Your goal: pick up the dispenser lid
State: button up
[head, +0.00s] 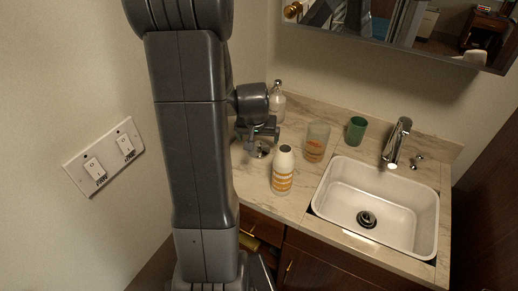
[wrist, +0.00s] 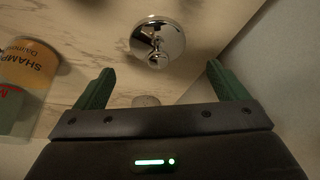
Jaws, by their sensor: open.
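The dispenser lid appears to be the shiny chrome disc with a small knob or spout (wrist: 158,42) lying on the marble counter in the wrist view. In the head view a small chrome piece (head: 260,151) shows on the counter just below my gripper (head: 262,134). In the wrist view my gripper (wrist: 160,72) has its two green fingers spread wide with nothing held between them. The lid lies beyond the fingertips, roughly centred between them, and apart from them. My arm hides part of the counter's left side in the head view.
An orange-striped white bottle (head: 283,171), an orange-labelled tumbler (head: 317,142), a clear bottle (head: 278,103) and a green cup (head: 356,130) stand nearby. The sink (head: 345,190) is at right. A container lettered "SHAMP" (wrist: 30,62) is left of the fingers in the wrist view.

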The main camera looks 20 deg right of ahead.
aim_at(259, 142)
jog(key=shift+p+x, duration=0.3)
jog(key=shift+x, duration=2.1)
jog(key=shift+s+d, duration=0.1)
jog(key=c, duration=1)
